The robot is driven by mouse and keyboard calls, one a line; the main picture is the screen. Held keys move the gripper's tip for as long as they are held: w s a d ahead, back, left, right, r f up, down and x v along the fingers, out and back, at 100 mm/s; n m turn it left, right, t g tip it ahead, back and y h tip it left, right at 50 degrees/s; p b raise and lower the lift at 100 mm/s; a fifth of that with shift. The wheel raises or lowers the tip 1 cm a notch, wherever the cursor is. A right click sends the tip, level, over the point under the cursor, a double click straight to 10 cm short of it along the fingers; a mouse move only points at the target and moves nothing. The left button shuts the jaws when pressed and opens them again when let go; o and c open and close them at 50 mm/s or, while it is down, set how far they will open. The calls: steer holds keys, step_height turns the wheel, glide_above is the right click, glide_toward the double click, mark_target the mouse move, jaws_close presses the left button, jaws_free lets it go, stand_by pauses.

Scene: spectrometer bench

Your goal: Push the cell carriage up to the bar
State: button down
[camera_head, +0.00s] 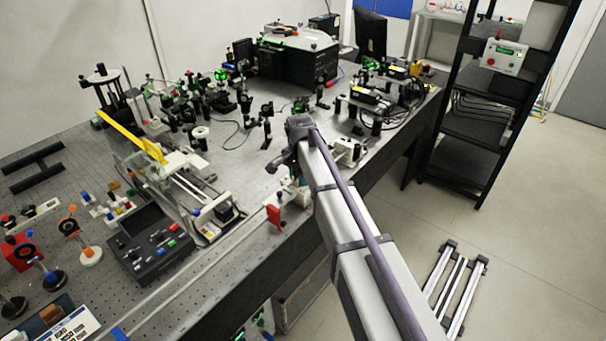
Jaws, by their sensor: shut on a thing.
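My arm crosses the frame from the lower right, and its dark end bends down to the left over the front part of the bench. My gripper (274,167) seems to be at that end, small and dark, and its fingers cannot be told apart. What it holds cannot be made out. A rail assembly (208,192) with pale rails stands left of my arm. White blocks (187,160) sit at its far end and a pale block with a dark part (218,212) at its near end. Which part is the cell carriage is unclear. A yellow bar (130,136) runs behind the assembly.
A dark control box (150,243) with buttons stands in front of the rails. A red upright piece (273,216) is near the bench's front edge. Optics mounts crowd the back. A black shelf rack (478,125) stands right of the bench. A rail frame (456,284) lies on the floor.

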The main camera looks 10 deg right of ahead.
steer(key=c, duration=0.9)
jaws_free()
step_height(320, 180, up, 11)
steer(key=p, duration=1)
steer(key=shift+p, duration=0.4)
steer(key=shift+f, duration=0.1)
steer(key=s+d+f+n+b, duration=0.1)
steer(key=s+d+n, duration=0.1)
steer(key=s, duration=0.6)
steer(key=s+d+f+n+b, duration=0.2)
steer(key=s+d+n, duration=0.1)
steer(key=s, duration=0.6)
steer(key=s+d+f+n+b, duration=0.1)
steer(key=s+d+n, duration=0.2)
steer(key=s, duration=0.6)
steer(key=shift+f+n+b, duration=0.4)
steer(key=shift+n, duration=0.2)
